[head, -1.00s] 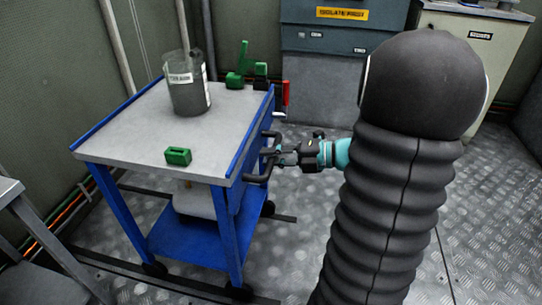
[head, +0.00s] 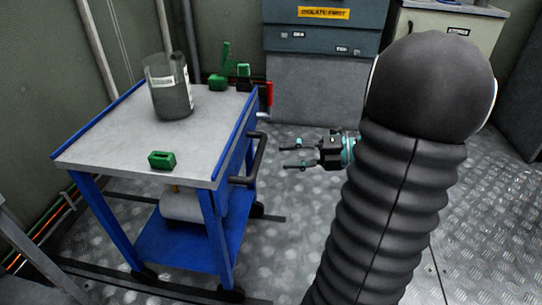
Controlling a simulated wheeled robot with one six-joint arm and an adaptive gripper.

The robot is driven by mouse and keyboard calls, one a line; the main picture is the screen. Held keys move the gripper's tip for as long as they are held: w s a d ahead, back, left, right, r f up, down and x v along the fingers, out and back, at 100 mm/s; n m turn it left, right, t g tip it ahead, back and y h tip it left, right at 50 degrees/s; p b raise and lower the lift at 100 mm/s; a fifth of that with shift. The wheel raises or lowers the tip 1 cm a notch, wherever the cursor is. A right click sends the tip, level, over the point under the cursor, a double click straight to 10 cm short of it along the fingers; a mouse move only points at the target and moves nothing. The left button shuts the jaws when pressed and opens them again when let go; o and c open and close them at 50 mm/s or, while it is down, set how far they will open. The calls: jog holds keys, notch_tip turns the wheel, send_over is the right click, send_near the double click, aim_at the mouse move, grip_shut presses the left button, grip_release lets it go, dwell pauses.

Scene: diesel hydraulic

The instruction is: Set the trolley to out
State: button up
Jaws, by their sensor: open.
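The blue trolley (head: 222,165) with a grey top stands at the left, its black push handle (head: 257,158) on its right side. My gripper (head: 284,158) is open and empty, to the right of the handle with a visible gap between them. Its two fingers point left toward the handle. My arm covers much of the right side of the view.
On the trolley top are a grey container (head: 172,95), a small green block (head: 162,160) and green parts (head: 222,75) at the back. Grey cabinets (head: 320,85) stand behind. A bench edge (head: 15,215) is at left. Patterned metal floor lies clear right of the trolley.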

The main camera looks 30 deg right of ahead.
jog(key=v, duration=0.3)
jog(key=shift+s+d, duration=0.2)
dwell(0.4)
